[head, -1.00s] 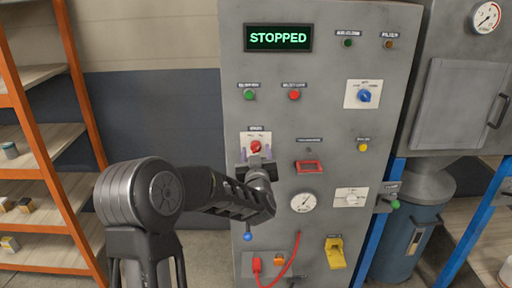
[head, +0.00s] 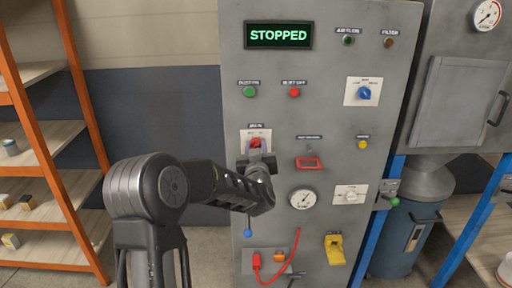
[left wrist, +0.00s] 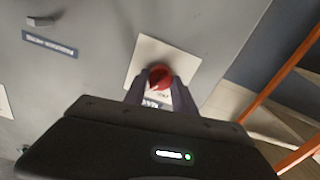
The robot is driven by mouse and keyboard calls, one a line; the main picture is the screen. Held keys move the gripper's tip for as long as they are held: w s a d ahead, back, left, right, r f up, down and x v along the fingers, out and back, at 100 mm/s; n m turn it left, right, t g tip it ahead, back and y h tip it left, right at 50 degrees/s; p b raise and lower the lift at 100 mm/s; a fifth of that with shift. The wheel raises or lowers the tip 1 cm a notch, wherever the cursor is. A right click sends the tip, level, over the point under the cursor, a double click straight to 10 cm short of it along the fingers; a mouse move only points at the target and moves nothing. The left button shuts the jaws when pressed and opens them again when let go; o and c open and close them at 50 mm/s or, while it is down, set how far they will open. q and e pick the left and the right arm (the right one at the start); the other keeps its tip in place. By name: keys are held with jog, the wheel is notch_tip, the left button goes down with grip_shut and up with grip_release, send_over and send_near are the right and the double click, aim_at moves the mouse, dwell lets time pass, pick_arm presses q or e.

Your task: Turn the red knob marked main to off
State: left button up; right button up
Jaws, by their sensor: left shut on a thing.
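The red knob (head: 256,142) sits on a white plate (head: 247,134) under a label that reads MAIN, on the grey control panel (head: 325,110). My left gripper (head: 257,152) is at the knob and covers its lower part. In the left wrist view the red knob (left wrist: 160,76) is between the two fingertips of my left gripper (left wrist: 161,84), which is shut on it. The plate's off mark cannot be read here. The display (head: 278,35) at the panel's top reads STOPPED. My right gripper is not in view.
The panel also bears a green button (head: 249,91), a red button (head: 294,92), a blue knob (head: 364,93), a gauge (head: 303,199) and a yellow part (head: 335,250). An orange shelf rack (head: 75,85) stands at the left. A grey machine (head: 460,95) stands at the right.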

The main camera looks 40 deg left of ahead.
pick_arm(q)
grip_shut()
jog(key=shift+s+a+f+n+b, duration=0.1)
jog(key=shift+n+b, duration=5.9)
jog(key=shift+b, duration=2.25)
jog(key=o, duration=1)
grip_release()
